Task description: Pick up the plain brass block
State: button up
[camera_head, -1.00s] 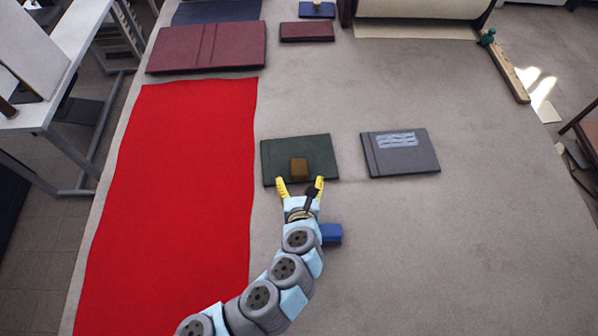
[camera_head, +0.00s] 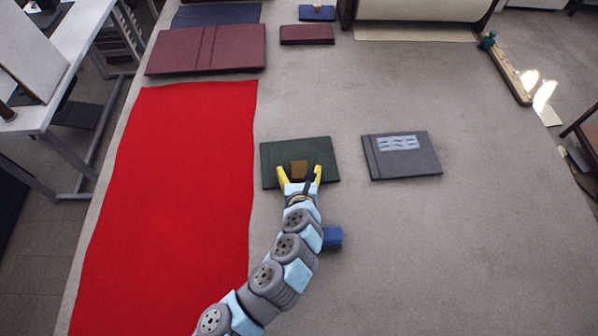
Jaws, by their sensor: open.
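The plain brass block (camera_head: 299,168) sits on the dark green book cover (camera_head: 277,151) near the middle of the table. My gripper (camera_head: 298,172) is open, with its yellow fingers pointing away from me at the near side of the block. The fingertips are at about the left and right of the block's near part. I cannot tell whether they touch it. The lower part of the block is partly hidden by my gripper.
A grey cover (camera_head: 408,160) with a pale wavy panel lies to the right. A blue block (camera_head: 332,236) is beside my arm. Red velvet (camera_head: 170,190) covers the left of the table. Maroon covers (camera_head: 205,50) lie at the back.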

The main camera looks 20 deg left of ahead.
aim_at(299, 172)
jog(key=shift+w, duration=0.1)
jog(key=c, duration=1.3)
jog(key=shift+c, duration=0.2)
jog(key=shift+r, duration=0.75)
jog(key=r, duration=0.1)
jog(key=r+p, duration=0.1)
jog(key=r, duration=0.1)
jog(key=shift+s, duration=0.3)
jog(key=p+v, duration=0.4)
jog(key=v, duration=0.1)
jog(key=a+r+p+v, duration=0.1)
jog(key=p+v, duration=0.4)
jog(key=r+p+v, duration=0.1)
jog(key=p+v, duration=0.3)
jog(key=v, duration=0.1)
jog(key=shift+a+r, duration=0.25)
jog(key=shift+r, duration=0.15)
